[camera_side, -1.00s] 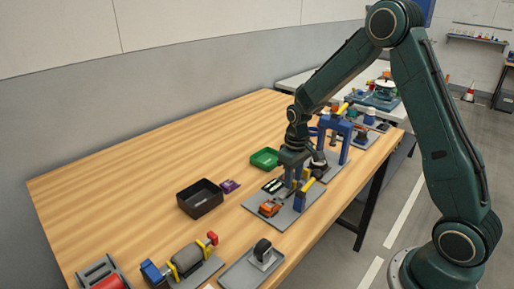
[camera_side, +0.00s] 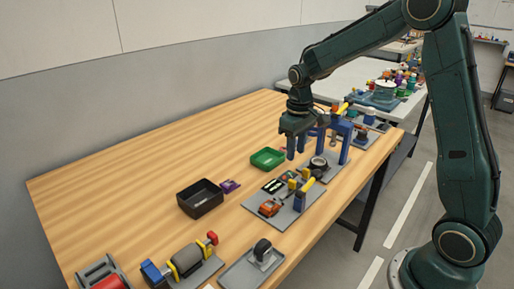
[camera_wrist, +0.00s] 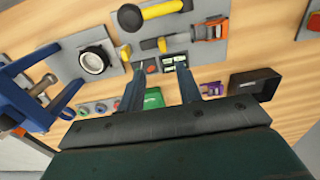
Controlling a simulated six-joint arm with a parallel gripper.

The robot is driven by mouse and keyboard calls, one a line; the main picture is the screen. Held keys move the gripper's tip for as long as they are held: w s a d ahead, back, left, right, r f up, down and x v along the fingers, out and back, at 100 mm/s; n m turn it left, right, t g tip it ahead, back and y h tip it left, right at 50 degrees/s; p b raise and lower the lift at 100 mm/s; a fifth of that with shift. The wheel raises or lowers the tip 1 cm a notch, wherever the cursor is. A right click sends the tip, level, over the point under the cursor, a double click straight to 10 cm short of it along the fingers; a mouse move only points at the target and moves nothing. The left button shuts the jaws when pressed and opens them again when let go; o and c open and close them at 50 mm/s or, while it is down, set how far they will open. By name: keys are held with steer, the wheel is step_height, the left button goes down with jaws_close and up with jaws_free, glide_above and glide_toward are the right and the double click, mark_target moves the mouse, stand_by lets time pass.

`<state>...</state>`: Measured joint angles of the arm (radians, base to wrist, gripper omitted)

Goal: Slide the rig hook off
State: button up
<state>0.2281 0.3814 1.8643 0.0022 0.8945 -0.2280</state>
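I cannot clearly pick out the rig hook in either view. A blue frame (camera_side: 345,140) stands on a grey plate behind my gripper; it shows large at the left of the wrist view (camera_wrist: 22,95), with a metal bolt-like piece (camera_wrist: 42,87) by it. A round dark-rimmed part (camera_wrist: 95,60) lies on the same plate, and also shows in the side view (camera_side: 318,164). My gripper (camera_side: 296,153) is above the bench, fingers pointing down. In the wrist view its two fingers (camera_wrist: 158,75) are apart with nothing held between them.
A grey plate (camera_side: 281,217) holds an orange tool (camera_side: 268,208), a yellow-handled part (camera_side: 306,185) and a black panel with green marks (camera_side: 271,187). A green tray (camera_side: 267,158) and a black bin (camera_side: 200,198) stand left of it.

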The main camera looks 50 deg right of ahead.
steer(key=shift+r, duration=1.95)
steer(key=s+a+r+t, duration=0.3)
steer(key=s+a+r, duration=0.3)
steer(key=s+r, duration=0.4)
steer(key=s+a+f+t, duration=0.1)
steer(key=s+a+t, duration=0.1)
steer(key=s, duration=1.1)
steer(key=shift+s+a+t, duration=0.3)
steer(key=shift+s+a, duration=0.05)
steer(key=shift+a, duration=0.5)
